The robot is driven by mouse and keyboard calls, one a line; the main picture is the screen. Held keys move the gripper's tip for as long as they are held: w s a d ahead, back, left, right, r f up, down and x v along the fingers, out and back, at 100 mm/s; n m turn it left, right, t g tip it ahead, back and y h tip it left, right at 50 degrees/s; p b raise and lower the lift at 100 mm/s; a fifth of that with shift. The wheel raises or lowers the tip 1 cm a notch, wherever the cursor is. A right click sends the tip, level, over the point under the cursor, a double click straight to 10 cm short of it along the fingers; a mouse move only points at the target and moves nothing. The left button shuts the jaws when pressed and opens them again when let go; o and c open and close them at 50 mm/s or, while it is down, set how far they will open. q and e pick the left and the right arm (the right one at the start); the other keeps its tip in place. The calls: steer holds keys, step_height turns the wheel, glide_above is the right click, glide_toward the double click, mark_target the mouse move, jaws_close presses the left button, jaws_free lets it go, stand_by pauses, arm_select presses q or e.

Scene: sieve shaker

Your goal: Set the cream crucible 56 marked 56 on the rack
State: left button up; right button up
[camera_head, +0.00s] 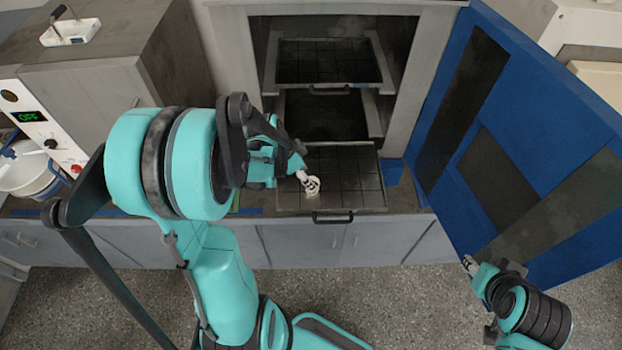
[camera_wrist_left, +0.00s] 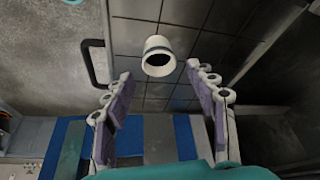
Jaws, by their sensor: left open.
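A small cream crucible (camera_head: 313,187) is at the lower gridded rack (camera_head: 362,200), which is pulled out of the cabinet.
An upper gridded rack (camera_head: 330,70) is also partly out. The lower rack has a dark front handle (camera_head: 333,218). A large blue door (camera_head: 520,130) stands open on the right. A grey box with a lit display (camera_head: 28,116) stands on the left. Bare rack surface lies right of the crucible.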

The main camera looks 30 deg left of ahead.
arm_select(q)
steer(key=v, duration=0.7)
steer(key=s+d+r+n+t+y, duration=0.1)
steer(key=s+d+r+n, duration=0.2)
steer(key=d, duration=0.3)
steer(key=s+d+r+n+t+y, duration=0.1)
steer(key=s+d+r+n+t, duration=0.1)
steer(key=s+d+r+n, duration=0.2)
steer(key=d, duration=0.3)
steer(key=shift+s+d+t+y+p, duration=0.15)
steer(key=shift+s+t+y+p, duration=0.1)
steer(key=shift+t+y+p, duration=0.1)
